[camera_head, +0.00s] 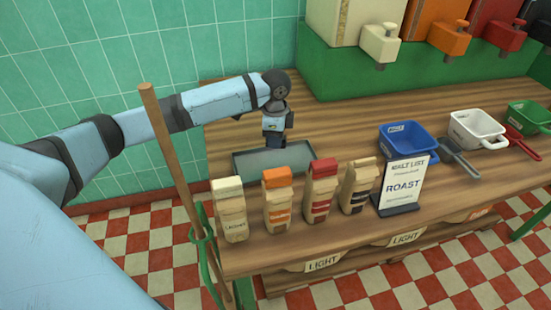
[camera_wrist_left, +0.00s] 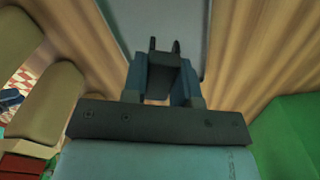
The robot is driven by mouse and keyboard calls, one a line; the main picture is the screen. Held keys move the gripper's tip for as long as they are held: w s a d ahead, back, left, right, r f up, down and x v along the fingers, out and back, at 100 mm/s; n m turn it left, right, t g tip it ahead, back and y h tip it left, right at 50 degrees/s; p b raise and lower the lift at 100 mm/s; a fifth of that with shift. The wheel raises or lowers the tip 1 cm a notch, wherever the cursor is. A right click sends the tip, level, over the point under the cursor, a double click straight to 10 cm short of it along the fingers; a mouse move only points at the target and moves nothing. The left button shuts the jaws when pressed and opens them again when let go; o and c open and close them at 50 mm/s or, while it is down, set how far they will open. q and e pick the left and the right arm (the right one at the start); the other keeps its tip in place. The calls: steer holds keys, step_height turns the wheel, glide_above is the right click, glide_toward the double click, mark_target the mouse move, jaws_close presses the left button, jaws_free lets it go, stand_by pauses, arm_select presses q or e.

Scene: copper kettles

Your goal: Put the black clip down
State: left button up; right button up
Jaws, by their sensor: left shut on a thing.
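My left gripper (camera_head: 276,146) reaches in over the back edge of a shallow grey tray (camera_head: 297,158) on the wooden counter. In the left wrist view, the blue fingers of this gripper (camera_wrist_left: 163,85) are shut on the black clip (camera_wrist_left: 164,62), whose two thin prongs point away from the gripper. The tray also shows beyond the fingers in the wrist view (camera_wrist_left: 190,18). In the head view the clip is a small dark shape under the fingers, and I cannot tell whether it touches the tray. My right gripper is not in view.
Several paper coffee bags (camera_head: 277,205) stand in front of the tray along the counter's near edge. A sign (camera_head: 403,182) stands to their right, then a blue scoop (camera_head: 408,140) and a white scoop (camera_head: 478,128). Dispensers (camera_head: 380,45) line the back. Counter left of the tray is bare.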

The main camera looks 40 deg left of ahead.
mark_target(275, 163)
arm_select(q)
step_height(275, 163, down, 7)
steer(key=shift+f+b, duration=0.1)
steer(key=shift+b, duration=0.45)
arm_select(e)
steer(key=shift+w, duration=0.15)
arm_select(q)
steer(key=o, duration=0.9)
steer(key=shift+f, duration=0.2)
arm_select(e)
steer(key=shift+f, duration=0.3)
arm_select(q)
steer(key=shift+r, duration=0.1)
step_height(275, 163, up, 12)
steer(key=shift+r+p, duration=0.1)
steer(key=shift+p, duration=0.9)
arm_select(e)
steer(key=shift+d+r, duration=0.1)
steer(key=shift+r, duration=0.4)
